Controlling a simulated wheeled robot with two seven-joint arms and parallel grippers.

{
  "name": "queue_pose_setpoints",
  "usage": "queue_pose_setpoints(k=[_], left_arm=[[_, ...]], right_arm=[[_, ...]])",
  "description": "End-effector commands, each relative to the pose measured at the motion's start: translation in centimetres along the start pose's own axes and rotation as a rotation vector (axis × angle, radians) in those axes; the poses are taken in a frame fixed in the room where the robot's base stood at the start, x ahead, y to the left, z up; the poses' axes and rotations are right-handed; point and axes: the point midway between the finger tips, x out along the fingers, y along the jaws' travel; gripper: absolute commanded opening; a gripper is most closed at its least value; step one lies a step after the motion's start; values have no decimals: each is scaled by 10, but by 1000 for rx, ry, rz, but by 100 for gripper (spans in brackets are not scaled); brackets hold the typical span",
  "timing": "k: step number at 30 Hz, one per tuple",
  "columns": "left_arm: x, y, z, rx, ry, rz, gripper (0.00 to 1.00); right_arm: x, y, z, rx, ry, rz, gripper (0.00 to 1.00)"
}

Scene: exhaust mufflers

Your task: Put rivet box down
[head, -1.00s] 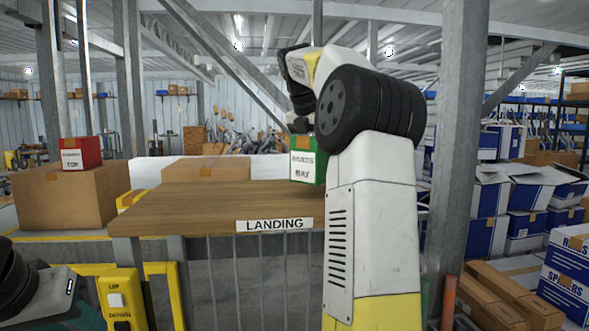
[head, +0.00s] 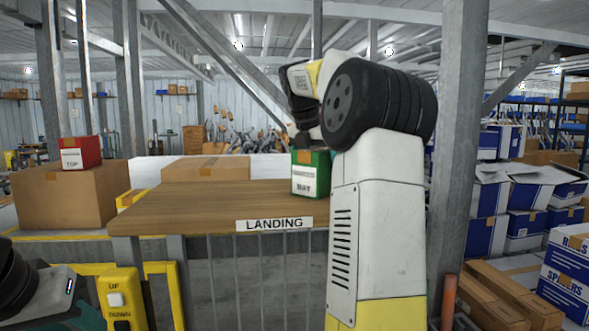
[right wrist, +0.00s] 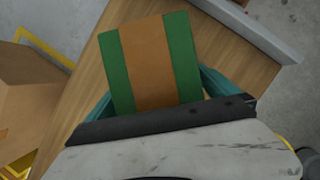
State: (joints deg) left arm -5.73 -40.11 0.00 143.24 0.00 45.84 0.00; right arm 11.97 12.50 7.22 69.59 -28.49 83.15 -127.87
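The green rivet box (head: 311,176), with brown tape and a white label, is at the right end of the wooden landing table (head: 200,200). Its bottom appears at the tabletop; I cannot tell if it rests fully. My right gripper (right wrist: 158,95) is over the box, with teal fingers along two opposite sides, apparently shut on it. In the right wrist view the box (right wrist: 120,75) appears turned slightly against the table edge. In the head view my arm hides the fingers. My left gripper (head: 60,297) is partly in view at the lower left; its fingertips are not clear.
A red box (head: 81,153) stands on a cardboard carton (head: 70,195) at the left. A yellow UP/DOWN control post (head: 120,297) stands in front of the table. A steel post (head: 460,150) rises right of my arm.

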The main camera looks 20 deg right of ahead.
Motion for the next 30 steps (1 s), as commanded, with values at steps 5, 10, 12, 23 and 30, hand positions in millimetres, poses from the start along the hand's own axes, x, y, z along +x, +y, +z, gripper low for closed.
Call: queue_pose_setpoints(k=[5,10,12,23,30], left_arm=[[0,0,0,0,0,0,36],[0,0,0,0,0,0,36],[0,0,0,0,0,0,36],[0,0,0,0,0,0,36],[0,0,0,0,0,0,36]], right_arm=[[-3,0,1,0,-1,1,99],[-27,1,2,0,-3,3,99],[-42,1,1,0,-3,4,99],[-109,1,1,-1,-1,3,99],[-122,0,1,0,0,0,99]])
